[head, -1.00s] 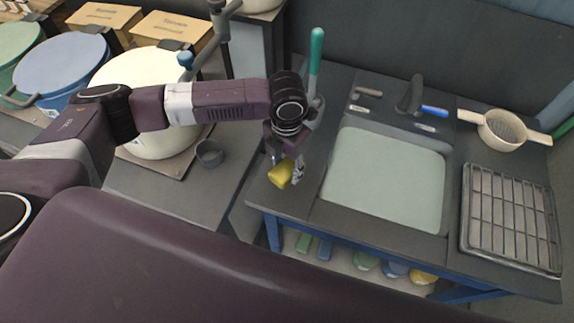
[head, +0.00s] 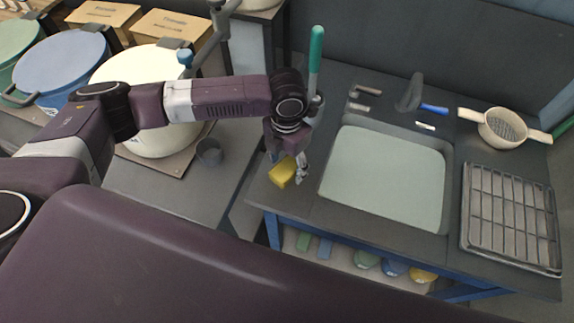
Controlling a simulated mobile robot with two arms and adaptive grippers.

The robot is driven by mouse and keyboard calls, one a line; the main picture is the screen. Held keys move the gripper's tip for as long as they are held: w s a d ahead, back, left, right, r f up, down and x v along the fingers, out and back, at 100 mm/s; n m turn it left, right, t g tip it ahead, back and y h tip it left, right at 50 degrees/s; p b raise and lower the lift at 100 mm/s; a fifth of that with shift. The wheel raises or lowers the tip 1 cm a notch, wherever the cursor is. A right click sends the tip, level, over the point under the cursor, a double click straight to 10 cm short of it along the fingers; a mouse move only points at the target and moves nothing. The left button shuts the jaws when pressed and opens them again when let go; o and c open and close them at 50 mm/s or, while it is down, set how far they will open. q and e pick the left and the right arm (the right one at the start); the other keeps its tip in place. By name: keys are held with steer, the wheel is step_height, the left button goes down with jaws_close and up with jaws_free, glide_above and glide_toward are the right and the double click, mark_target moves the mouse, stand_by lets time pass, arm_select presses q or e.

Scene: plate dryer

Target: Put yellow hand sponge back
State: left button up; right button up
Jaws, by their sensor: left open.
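The yellow hand sponge (head: 281,173) is at the left end of the sink counter, left of the basin. My left gripper (head: 288,166) is open, pointing down right at the sponge, with one finger on its right side. The other finger is partly hidden behind the sponge. I cannot tell whether the fingers touch it. My right gripper is not in view.
A green-handled tool (head: 316,55) stands upright close behind my left gripper. The sink basin (head: 385,177) is to the right, then a drying rack (head: 511,218) and a strainer (head: 503,128).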

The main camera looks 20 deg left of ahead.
mark_target(287, 166)
arm_select(q)
step_height(287, 166, up, 11)
steer(key=b, duration=0.2)
stand_by(0.5)
